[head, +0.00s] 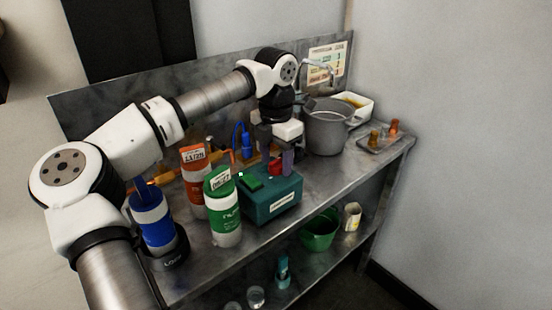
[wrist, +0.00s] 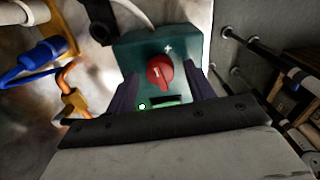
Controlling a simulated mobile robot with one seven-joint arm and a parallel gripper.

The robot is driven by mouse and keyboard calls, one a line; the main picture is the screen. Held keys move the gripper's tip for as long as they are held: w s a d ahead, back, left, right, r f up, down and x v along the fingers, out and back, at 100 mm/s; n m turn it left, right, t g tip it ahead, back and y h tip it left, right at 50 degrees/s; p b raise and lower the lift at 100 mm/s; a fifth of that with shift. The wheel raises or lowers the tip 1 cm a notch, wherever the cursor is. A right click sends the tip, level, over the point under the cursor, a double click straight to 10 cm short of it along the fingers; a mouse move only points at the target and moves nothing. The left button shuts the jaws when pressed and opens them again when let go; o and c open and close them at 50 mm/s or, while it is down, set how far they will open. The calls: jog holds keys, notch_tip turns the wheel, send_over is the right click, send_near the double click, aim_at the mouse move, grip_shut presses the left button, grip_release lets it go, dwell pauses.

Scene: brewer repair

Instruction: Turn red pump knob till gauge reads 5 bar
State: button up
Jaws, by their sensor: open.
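The red knob (wrist: 160,71) sits on top of a teal box (wrist: 185,42). It has a pale mark on its face, and a white plus sign is printed beside it. In the head view the knob (head: 274,168) shows small under my gripper (head: 277,160), on the teal box (head: 259,208). My gripper (wrist: 166,76) is open, with one dark purple finger on each side of the knob. I cannot tell whether the fingers touch it. A green panel (head: 250,183) lies on the box top, partly hidden by my gripper in the wrist view. No gauge reading is legible.
Green (head: 224,208), orange-red (head: 194,178) and blue (head: 154,222) bottles stand left of the box. A grey pot (head: 327,130) stands to the right. In the wrist view, orange and blue pipe fittings (wrist: 45,55) lie left of the box.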

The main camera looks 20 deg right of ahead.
aim_at(276, 161)
notch_tip(276, 161, up, 14)
jog(key=shift+f+b, duration=0.2)
jog(key=shift+b, duration=0.1)
dwell(0.4)
